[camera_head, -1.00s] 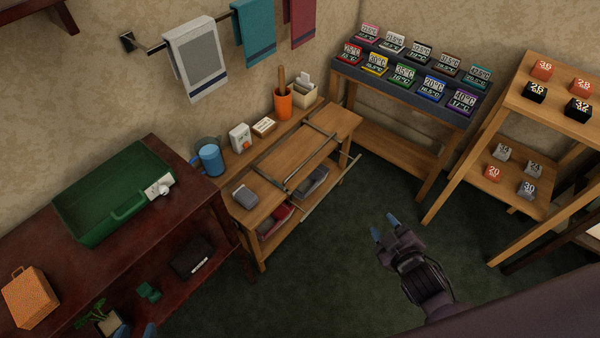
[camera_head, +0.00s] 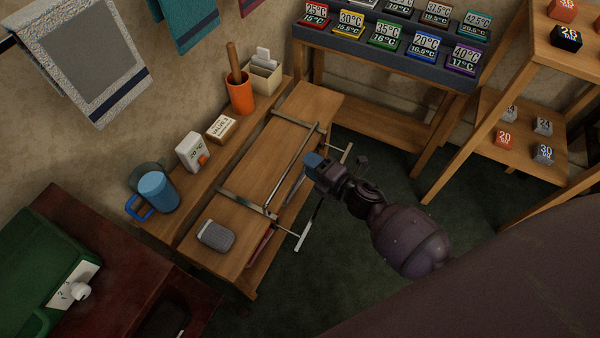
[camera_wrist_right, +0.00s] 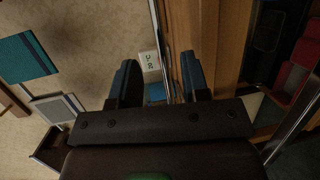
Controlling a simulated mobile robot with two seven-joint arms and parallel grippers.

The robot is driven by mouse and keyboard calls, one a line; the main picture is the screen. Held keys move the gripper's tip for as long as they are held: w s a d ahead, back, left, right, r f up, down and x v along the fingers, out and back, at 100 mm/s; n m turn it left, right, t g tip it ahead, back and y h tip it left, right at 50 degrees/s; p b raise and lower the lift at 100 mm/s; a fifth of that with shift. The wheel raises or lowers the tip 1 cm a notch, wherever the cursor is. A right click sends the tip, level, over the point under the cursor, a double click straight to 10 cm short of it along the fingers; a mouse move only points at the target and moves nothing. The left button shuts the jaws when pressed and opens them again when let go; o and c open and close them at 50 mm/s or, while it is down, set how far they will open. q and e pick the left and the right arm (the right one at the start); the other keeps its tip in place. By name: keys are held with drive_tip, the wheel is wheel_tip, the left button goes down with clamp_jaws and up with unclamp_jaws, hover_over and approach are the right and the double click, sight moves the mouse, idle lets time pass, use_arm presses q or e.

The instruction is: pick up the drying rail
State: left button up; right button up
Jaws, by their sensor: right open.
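The drying rail appears to be the slim metal bar (camera_head: 290,172) lying lengthwise above the wooden bench, across two flat metal crosspieces. My right gripper (camera_head: 314,162) is at the bench's front edge, close to the right of the bar's far half. In the right wrist view, my right gripper (camera_wrist_right: 158,72) is open with its two dark fingers apart. A thin metal bar (camera_wrist_right: 161,38) runs through the gap between them in the picture. I cannot tell whether it lies at finger depth or touches a finger. My left gripper is not in view.
A second bar (camera_head: 309,225) hangs off the bench's front. A grey case (camera_head: 216,236) sits on the bench top (camera_head: 240,245). A blue mug (camera_head: 158,191), white timer (camera_head: 193,152) and orange pot (camera_head: 240,95) stand on the ledge behind.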

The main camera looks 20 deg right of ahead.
sight(297, 157)
drive_tip(key=x, duration=0.2)
drive_tip(key=b+x, duration=0.1)
drive_tip(key=x, duration=0.3)
drive_tip(key=shift+w+a+f+b, duration=0.2)
drive_tip(key=shift+a+f+b, duration=0.05)
drive_tip(key=shift+f+b, duration=0.05)
drive_tip(key=shift+w+a, duration=0.15)
drive_tip(key=shift+w, duration=0.3)
drive_tip(key=shift+r, duration=0.1)
drive_tip(key=shift+c, duration=0.3)
clamp_jaws()
